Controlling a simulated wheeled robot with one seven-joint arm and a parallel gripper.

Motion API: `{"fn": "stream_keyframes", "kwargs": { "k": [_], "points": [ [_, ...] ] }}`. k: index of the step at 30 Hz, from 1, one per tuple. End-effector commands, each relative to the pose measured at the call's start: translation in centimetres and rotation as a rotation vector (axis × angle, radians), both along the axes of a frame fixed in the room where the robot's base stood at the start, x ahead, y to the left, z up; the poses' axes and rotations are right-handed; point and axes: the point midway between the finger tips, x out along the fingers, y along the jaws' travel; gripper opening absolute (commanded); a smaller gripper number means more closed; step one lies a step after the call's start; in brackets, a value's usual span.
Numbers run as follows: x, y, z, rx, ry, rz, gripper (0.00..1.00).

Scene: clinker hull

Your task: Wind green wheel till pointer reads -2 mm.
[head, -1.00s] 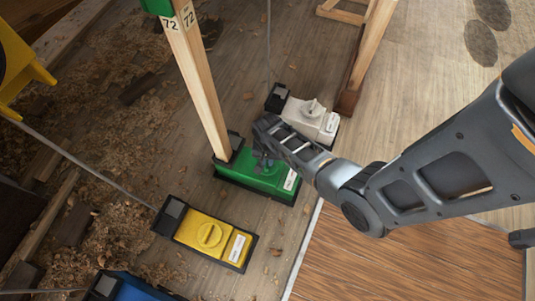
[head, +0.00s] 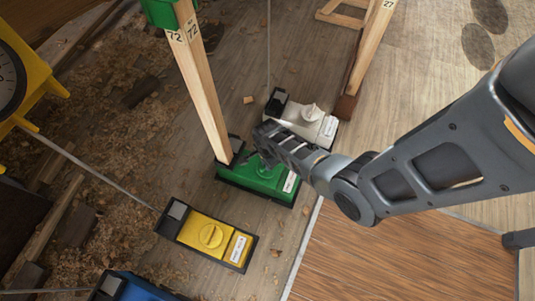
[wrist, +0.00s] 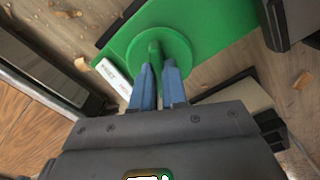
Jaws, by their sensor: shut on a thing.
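The green box (head: 238,173) stands on the plank floor at the foot of a leaning wooden post, mid-picture in the head view. Its round green wheel (wrist: 181,44) with a raised grip bar shows in the wrist view. My gripper (wrist: 158,72) is shut on that bar, its blue fingers on either side. In the head view my arm hides most of the wheel. A green part (head: 160,12) sits high on the post, cut off by the top edge. I see no readable pointer for the green wheel.
A white box (head: 302,120) with a knob stands close behind my gripper, and a yellow box (head: 208,235) in front left. A blue box (head: 130,287) is at the bottom edge. A yellow-framed dial (head: 10,82) is cut off at left. Shavings litter the floor.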

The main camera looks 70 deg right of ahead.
Motion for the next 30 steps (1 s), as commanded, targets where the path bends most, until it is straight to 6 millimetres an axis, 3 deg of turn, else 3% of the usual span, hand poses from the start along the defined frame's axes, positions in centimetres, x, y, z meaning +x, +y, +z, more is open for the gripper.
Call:
{"fn": "stream_keyframes", "kwargs": {
  "k": [18, 19, 21, 27, 30],
  "points": [
    [-0.01, 0.06, -0.08, 0.001, 0.0, -0.046, 0.0],
    [-0.02, 0.07, -0.08, 0.001, 0.0, -0.046, 0.14],
    [-0.02, 0.05, -0.08, 0.001, 0.0, -0.046, 0.2],
    [-0.01, 0.03, -0.04, 0.001, 0.0, -0.045, 0.38],
    [0.0, 0.02, -0.03, 0.001, 0.0, -0.045, 0.38]
  ]
}}
